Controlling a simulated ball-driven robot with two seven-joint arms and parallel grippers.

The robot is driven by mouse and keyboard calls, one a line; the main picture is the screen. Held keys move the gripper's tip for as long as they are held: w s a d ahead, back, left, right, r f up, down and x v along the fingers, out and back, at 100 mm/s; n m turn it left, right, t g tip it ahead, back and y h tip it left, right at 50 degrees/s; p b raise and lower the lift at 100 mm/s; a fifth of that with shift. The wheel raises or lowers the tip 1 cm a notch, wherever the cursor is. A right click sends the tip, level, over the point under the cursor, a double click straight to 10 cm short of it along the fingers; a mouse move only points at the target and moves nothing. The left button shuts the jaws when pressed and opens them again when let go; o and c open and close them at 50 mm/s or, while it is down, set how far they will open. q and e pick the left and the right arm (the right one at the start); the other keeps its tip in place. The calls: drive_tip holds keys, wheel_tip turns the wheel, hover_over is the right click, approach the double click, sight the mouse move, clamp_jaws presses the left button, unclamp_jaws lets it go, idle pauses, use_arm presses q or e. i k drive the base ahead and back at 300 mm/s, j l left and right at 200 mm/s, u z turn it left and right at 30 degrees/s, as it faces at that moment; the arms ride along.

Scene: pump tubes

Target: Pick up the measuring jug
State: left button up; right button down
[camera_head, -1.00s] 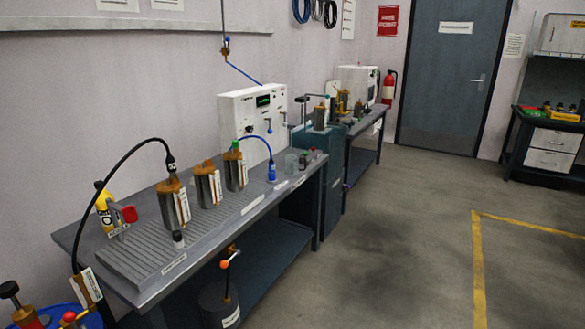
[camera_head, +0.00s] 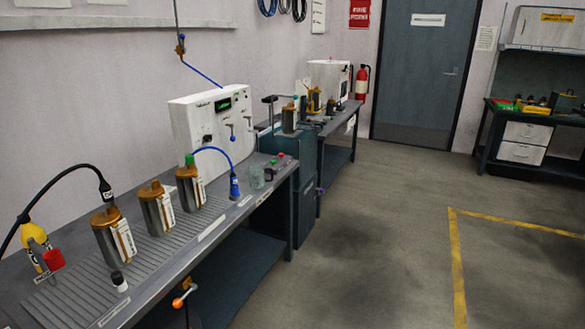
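Neither of my grippers is in view.
Several metal cylinders with orange caps, such as one (camera_head: 157,208), stand on the ribbed bench top. A white control box (camera_head: 213,130) stands behind. A dark cabinet (camera_head: 306,190) adjoins the bench's far end. The floor (camera_head: 370,235) to the right is open.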

sight(257, 172)
drive_tip(key=i+z, duration=0.2)
drive_tip(key=i, duration=1.3)
drive_tip(key=i+l+u, duration=0.15)
drive_tip(key=i+u, duration=0.25)
drive_tip(key=i+l+u, duration=0.3)
drive_tip(key=i+u, duration=0.15)
drive_tip(key=i+l+u, duration=0.2)
drive_tip(key=u, duration=0.15)
drive_tip(key=i+l+u, duration=0.5)
drive_tip(key=l+u, duration=0.15)
drive_tip(key=i+l+u, duration=0.15)
drive_tip(key=l+u, duration=0.15)
drive_tip(key=l, duration=0.15)
drive_tip(key=i+l+u, duration=0.15)
drive_tip(key=l+u, duration=0.2)
drive_tip(key=l, duration=0.05)
